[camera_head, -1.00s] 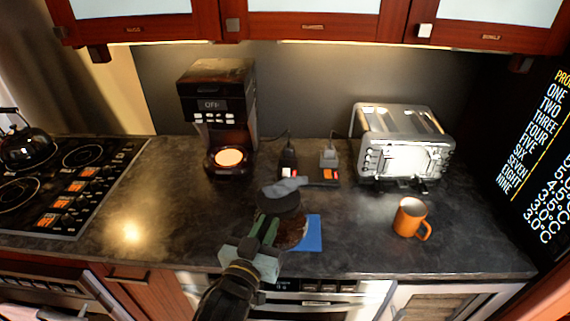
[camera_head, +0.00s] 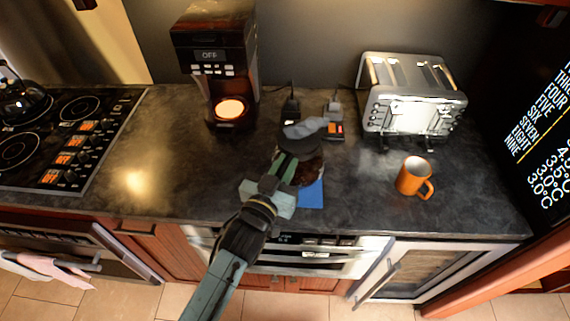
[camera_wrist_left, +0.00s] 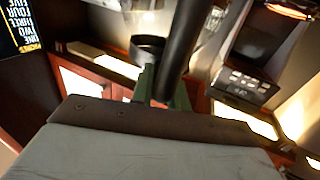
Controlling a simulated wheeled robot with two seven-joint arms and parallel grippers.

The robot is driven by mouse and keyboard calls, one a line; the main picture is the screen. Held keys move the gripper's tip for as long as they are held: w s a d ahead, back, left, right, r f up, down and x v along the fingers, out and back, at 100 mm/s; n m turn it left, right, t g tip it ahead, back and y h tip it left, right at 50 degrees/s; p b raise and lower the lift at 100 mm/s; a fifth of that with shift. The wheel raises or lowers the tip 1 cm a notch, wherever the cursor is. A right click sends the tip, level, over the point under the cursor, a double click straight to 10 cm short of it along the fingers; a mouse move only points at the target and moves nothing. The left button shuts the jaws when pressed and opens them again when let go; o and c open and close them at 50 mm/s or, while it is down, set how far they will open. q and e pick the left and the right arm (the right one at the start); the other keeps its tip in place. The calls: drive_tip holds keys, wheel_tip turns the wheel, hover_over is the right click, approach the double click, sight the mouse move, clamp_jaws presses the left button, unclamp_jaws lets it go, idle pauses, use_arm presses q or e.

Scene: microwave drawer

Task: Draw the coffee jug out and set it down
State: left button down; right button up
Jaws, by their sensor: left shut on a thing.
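The coffee jug (camera_head: 312,170) has a dark body and a grey-black top. It is near the front of the dark counter, over or on a blue mat (camera_head: 313,197); I cannot tell whether it touches. My left gripper (camera_head: 281,172) reaches in from the front and is shut on the jug, hiding part of its near side. In the left wrist view a dark bar, likely the jug's handle (camera_wrist_left: 186,45), lies between the green fingers (camera_wrist_left: 165,92). The coffee maker (camera_head: 215,55) stands behind to the left, its lit round plate (camera_head: 230,109) bare. My right gripper is not in view.
An orange mug (camera_head: 412,177) and a silver toaster (camera_head: 408,92) stand to the right. Small dark plugged-in devices (camera_head: 290,108) lie behind the jug. A stove (camera_head: 62,140) is at the left. The counter (camera_head: 165,160) between stove and jug is clear.

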use_arm(q)
drive_tip(key=shift+f+b, duration=1.65)
drive_tip(key=shift+f, duration=0.65)
drive_tip(key=shift+p, duration=0.3)
drive_tip(key=shift+f, duration=0.35)
drive_tip(key=c, duration=1.3)
unclamp_jaws()
drive_tip(key=shift+s+f, duration=0.1)
drive_tip(key=shift+f, duration=0.25)
drive_tip(key=v, duration=0.8)
drive_tip(key=b+v, duration=0.1)
drive_tip(key=v, duration=0.4)
drive_tip(key=shift+s+r, duration=0.1)
drive_tip(key=shift+r, duration=0.15)
